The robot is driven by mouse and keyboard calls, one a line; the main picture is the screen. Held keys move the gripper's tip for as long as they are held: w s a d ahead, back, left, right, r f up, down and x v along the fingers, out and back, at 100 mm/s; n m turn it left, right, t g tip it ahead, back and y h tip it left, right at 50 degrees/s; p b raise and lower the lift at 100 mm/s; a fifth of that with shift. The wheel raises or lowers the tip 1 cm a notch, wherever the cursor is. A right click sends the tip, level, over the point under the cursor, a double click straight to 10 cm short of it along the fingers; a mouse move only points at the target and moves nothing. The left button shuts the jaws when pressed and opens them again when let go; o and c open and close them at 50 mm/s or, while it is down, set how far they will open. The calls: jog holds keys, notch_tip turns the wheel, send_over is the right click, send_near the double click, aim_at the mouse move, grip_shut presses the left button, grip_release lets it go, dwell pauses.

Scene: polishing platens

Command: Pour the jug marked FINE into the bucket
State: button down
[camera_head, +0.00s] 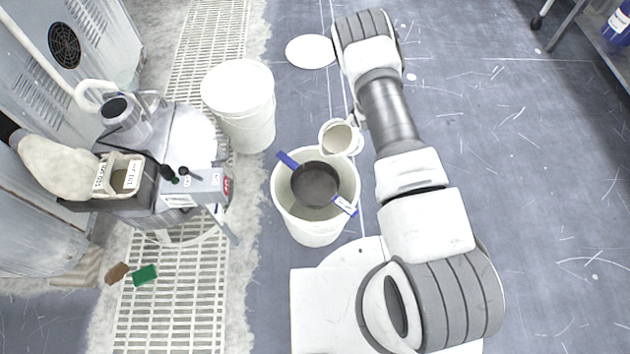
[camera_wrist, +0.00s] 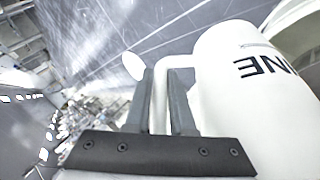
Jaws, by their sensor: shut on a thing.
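The white jug (camera_head: 340,138) hangs above the far right rim of the open white bucket (camera_head: 312,234). Its mouth faces up toward the head camera and shows pale beige inside. In the wrist view the jug (camera_wrist: 262,110) fills the right side, with upside-down letters reading "INE"; the first letter is out of sight. My gripper (camera_head: 359,128) is shut on the jug's handle, which stands between the fingers (camera_wrist: 161,90) in the wrist view. A dark round strainer (camera_head: 315,184) with blue ends lies across the bucket's mouth. No stream shows.
A lidded white bucket (camera_head: 238,82) stands behind and left of the open one. A white disc (camera_head: 310,51) lies on the floor beyond. A machine with a labelled tray (camera_head: 123,178) stands left. Brown (camera_head: 117,273) and green (camera_head: 145,275) blocks lie on the grating. Floor at right is clear.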

jog(key=shift+s+a+r+t+h, duration=0.1)
jog(key=shift+s+a+t+h, duration=0.15)
jog(key=shift+t+h, duration=0.15)
jog(key=shift+s+a+n+t+b, duration=0.2)
jog(key=shift+a+n+t+b, duration=0.1)
jog(key=shift+t+b, duration=0.1)
dwell(0.6)
jog(key=shift+s+a+r+t+h, duration=0.3)
jog(key=shift+s+r+t+h, duration=0.1)
jog(key=shift+r+t+h, duration=0.25)
dwell(1.6)
jog(key=shift+s+a+f+n+t+h+b, duration=0.45)
jog(key=shift+s+a+t+b, duration=0.1)
jog(key=shift+b, duration=0.45)
dwell(1.9)
jog(key=shift+s+a+r+t+h, duration=0.2)
jog(key=shift+s+a+t+h, duration=0.1)
jog(key=shift+s+a+t, duration=0.1)
dwell(1.1)
